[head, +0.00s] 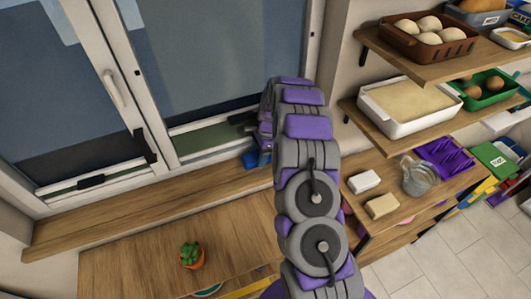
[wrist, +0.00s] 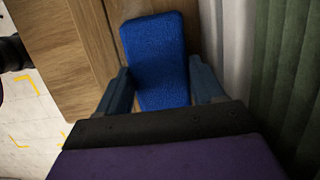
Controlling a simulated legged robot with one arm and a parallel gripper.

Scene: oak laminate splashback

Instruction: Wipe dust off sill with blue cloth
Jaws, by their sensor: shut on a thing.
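The blue cloth (wrist: 155,45) is a thick, rounded pad between the two fingers of my gripper (wrist: 160,85) in the wrist view, and the gripper is shut on it. In the head view, a small blue patch of the cloth (head: 250,160) shows at the right end of the wooden sill (head: 130,210), beside my arm. My arm hides most of the gripper there. The sill runs along the foot of the window. I cannot make out any dust on its visible part. Whether the cloth touches the sill is unclear.
A potted succulent (head: 191,256) stands on the wooden surface (head: 130,262) below the sill. The window handle (head: 114,88) sticks out above. At right, shelves hold a brown crate of buns (head: 440,55), a white tray (head: 400,115) and a glass jug (head: 418,178). The sill's left stretch is clear.

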